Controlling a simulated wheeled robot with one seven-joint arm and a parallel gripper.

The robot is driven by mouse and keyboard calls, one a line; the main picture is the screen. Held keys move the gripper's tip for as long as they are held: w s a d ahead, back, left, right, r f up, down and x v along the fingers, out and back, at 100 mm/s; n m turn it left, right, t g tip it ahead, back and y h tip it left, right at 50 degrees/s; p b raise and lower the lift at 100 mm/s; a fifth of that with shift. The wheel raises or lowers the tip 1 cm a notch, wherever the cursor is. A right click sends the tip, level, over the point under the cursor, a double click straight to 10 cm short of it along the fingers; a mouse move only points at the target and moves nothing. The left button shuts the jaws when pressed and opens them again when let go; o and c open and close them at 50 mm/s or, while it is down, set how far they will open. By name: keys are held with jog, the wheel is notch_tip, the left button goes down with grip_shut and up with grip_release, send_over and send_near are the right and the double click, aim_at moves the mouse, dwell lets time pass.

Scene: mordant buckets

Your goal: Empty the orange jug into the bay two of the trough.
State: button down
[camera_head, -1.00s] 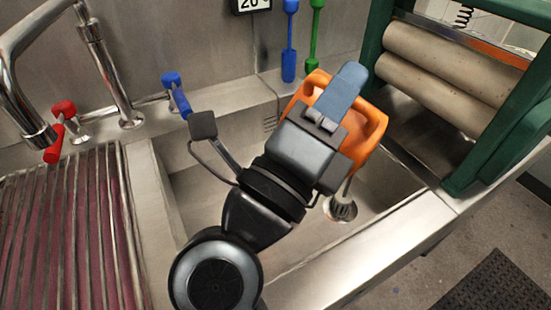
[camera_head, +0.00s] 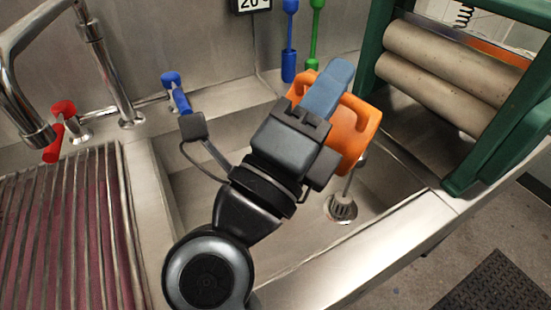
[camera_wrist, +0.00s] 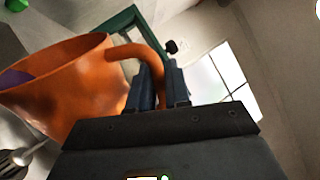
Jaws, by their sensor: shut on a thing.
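The orange jug (camera_head: 352,128) is off the ground over the steel sink basin (camera_head: 190,190), tilted. My gripper (camera_head: 330,88) is shut on the jug's handle; in the wrist view its blue fingers (camera_wrist: 162,82) sit on either side of the handle. In the wrist view the jug (camera_wrist: 75,85) has its mouth toward the left, and a purple patch, seemingly its contents, shows at the mouth. No clear stream shows leaving it. A round drain strainer (camera_head: 341,207) with a thin upright rod lies below the jug. No bay number is readable.
A slatted rack (camera_head: 70,225) over a dark red surface lies left of the basin. A faucet (camera_head: 105,75) and red and blue taps stand behind. Blue (camera_head: 289,50) and green brushes stand at the back wall. A green-framed roller press (camera_head: 460,85) stands close at right.

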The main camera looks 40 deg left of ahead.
aim_at(301, 86)
jog(key=shift+s+a+n, duration=0.1)
jog(key=shift+a+n, duration=0.4)
jog(key=shift+a, duration=0.15)
jog(key=shift+s+a+f+n+y+p, duration=0.1)
jog(key=shift+a+f+n+y+p, duration=0.1)
jog(key=shift+a+n+y+p, duration=0.45)
jog(key=shift+s+a+f+n+y+p, duration=0.15)
jog(key=shift+a+n+y+p, duration=0.2)
jog(key=shift+n+p, duration=0.45)
dwell(0.6)
